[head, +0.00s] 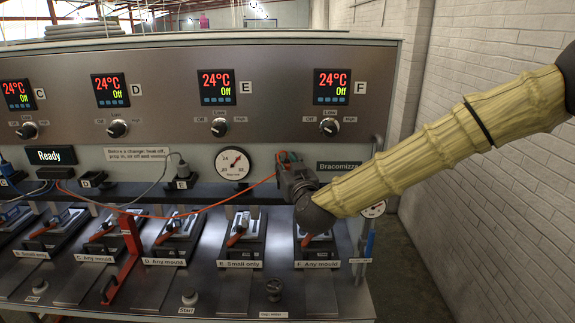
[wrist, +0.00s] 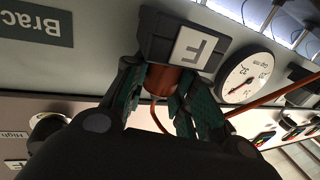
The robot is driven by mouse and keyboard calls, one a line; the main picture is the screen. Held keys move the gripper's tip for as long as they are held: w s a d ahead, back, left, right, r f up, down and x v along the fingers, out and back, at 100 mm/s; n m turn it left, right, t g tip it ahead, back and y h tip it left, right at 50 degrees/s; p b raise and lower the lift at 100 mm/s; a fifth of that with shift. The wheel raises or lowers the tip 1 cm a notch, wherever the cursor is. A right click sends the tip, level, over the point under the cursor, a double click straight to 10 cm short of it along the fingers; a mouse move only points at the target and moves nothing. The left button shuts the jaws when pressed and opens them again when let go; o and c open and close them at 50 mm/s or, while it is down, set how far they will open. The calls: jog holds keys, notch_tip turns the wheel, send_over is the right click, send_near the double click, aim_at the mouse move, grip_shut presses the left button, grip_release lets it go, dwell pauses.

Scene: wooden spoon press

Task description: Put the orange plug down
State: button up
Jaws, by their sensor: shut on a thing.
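The orange plug (wrist: 160,82) is between the fingers of my gripper (wrist: 162,100) in the wrist view, which appears upside down. My gripper is shut on it. The plug's end meets the dark socket block marked F (wrist: 190,48); I cannot tell how far it sits in. In the head view my gripper (head: 290,172) is at the shelf right of the round gauge, with a bit of the plug (head: 283,157) showing. My gripper hides socket F there. An orange cable (head: 190,217) sags from the plug to the left.
Socket E (head: 182,184) holds a grey plug; socket D (head: 92,180) looks empty. The round gauge (head: 234,162) is just left of my gripper. Below are several presses (head: 240,230) with orange-handled levers. A red upright bracket (head: 130,240) stands at the front left.

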jog(key=shift+f, duration=0.15)
jog(key=o, duration=1)
jog(key=b+v, duration=0.4)
jog(key=v, duration=0.8)
jog(key=shift+b, duration=0.4)
jog(key=shift+d, duration=0.1)
